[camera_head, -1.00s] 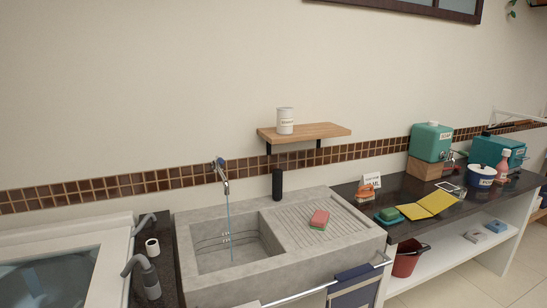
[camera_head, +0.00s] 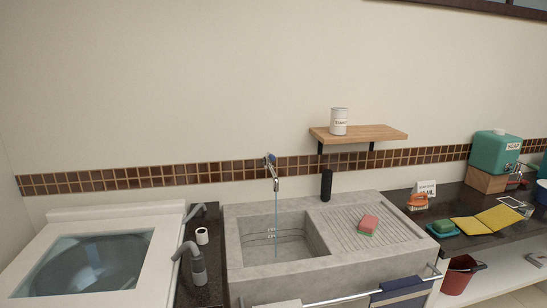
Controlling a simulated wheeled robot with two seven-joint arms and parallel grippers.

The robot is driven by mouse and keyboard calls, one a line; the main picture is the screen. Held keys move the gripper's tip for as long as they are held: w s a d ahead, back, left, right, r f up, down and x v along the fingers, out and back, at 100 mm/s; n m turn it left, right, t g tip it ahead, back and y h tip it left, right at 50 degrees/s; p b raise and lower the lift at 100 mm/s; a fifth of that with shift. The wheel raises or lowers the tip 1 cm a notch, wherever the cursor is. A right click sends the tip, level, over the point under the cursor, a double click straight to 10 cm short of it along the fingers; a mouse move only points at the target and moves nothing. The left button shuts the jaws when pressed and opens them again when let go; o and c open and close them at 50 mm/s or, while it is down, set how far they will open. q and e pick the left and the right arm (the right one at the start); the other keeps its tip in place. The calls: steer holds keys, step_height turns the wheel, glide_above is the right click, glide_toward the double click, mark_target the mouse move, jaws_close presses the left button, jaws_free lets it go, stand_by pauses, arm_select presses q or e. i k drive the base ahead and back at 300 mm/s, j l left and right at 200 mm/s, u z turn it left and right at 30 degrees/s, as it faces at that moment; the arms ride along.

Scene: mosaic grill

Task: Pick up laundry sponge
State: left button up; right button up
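A red sponge with a green underside (camera_head: 368,225) lies on the ribbed drainboard of the grey stone sink (camera_head: 330,262), right of the basin. A second sponge, green, sits on a blue dish (camera_head: 443,227) on the dark counter at the right. Which one is the laundry sponge cannot be told from a label. Neither of my grippers shows in the head view.
Water runs from the tap (camera_head: 273,172) into the basin. A black cylinder (camera_head: 326,185) stands behind the drainboard. A white washing machine (camera_head: 40,245) is at the left. A towel rail with a dark towel (camera_head: 400,292) crosses the sink's front. A shelf (camera_head: 360,133) holds a can.

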mark_target(368, 224)
steer(key=l+u, duration=0.15)
steer(key=u, duration=0.35)
steer(key=l+u, duration=0.2)
steer(key=l, duration=0.4)
steer(key=l+u, duration=0.25)
steer(key=l, duration=0.35)
steer(key=k+l+u, duration=0.2)
steer(key=l, duration=0.35)
